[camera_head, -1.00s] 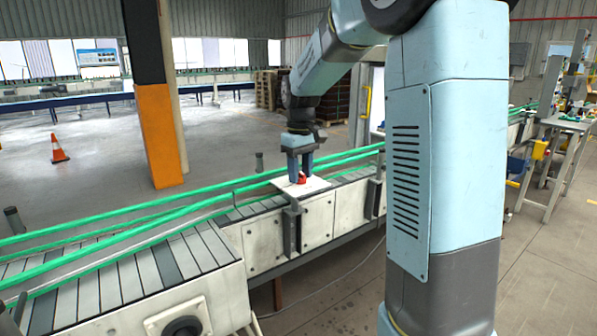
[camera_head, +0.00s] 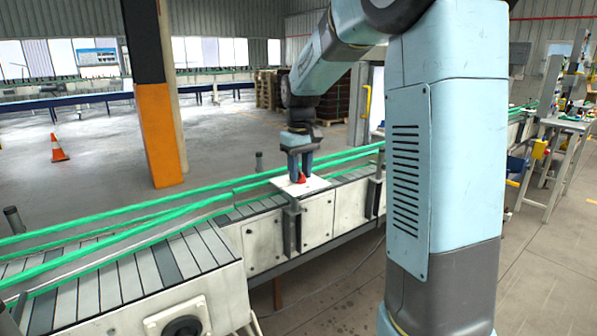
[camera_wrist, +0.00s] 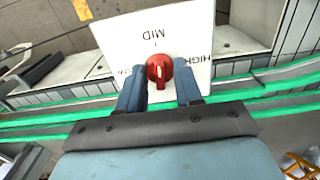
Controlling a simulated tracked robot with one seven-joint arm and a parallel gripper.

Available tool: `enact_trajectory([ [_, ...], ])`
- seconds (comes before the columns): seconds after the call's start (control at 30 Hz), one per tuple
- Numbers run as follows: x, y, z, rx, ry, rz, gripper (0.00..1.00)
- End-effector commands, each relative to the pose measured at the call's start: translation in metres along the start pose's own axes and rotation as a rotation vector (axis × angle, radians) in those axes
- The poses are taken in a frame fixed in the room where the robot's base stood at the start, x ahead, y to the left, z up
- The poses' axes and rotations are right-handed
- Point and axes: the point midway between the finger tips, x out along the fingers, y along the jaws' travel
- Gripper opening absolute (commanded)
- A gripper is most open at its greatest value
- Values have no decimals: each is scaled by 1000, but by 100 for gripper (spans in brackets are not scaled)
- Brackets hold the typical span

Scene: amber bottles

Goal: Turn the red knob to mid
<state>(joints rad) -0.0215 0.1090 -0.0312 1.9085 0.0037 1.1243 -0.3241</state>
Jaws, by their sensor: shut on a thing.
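The red knob (camera_wrist: 159,71) sits on a white panel (camera_wrist: 118,40) in the wrist view. The panel's MID label reads upside down above the knob, HIGH is at the right, and a label at the left is partly hidden. The knob's raised grip runs roughly up and down the picture, in line with the MID mark. My gripper (camera_wrist: 160,84) has its two blue fingers on either side of the knob and is shut on it. In the head view my gripper (camera_head: 300,168) points down at the panel, with a little red showing at the fingers.
The panel stands at a conveyor (camera_head: 140,266) with green guide rails (camera_head: 110,227). An orange and black pillar (camera_head: 160,135) rises behind it. A traffic cone (camera_head: 58,149) stands on open floor at the left. A work table (camera_head: 566,124) is at the far right.

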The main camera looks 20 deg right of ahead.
Motion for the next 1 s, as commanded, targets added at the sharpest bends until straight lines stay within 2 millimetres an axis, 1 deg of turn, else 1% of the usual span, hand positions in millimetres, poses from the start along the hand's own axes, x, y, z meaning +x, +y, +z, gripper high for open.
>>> enact_trajectory([
  [0.03, 0, 0, 0, -1, 0, 0, 36],
  [0.3, 0, 0, 0, -1, 0, 0, 60],
  [0.53, -1, 0, 0, -1, 0, 0, 60],
  [0.63, -5, 0, 0, -1, 1, 0, 60],
  [0.77, -21, 0, -1, -1, 3, 1, 60],
  [1.0, -68, 0, 0, -1, 3, 1, 60],
])
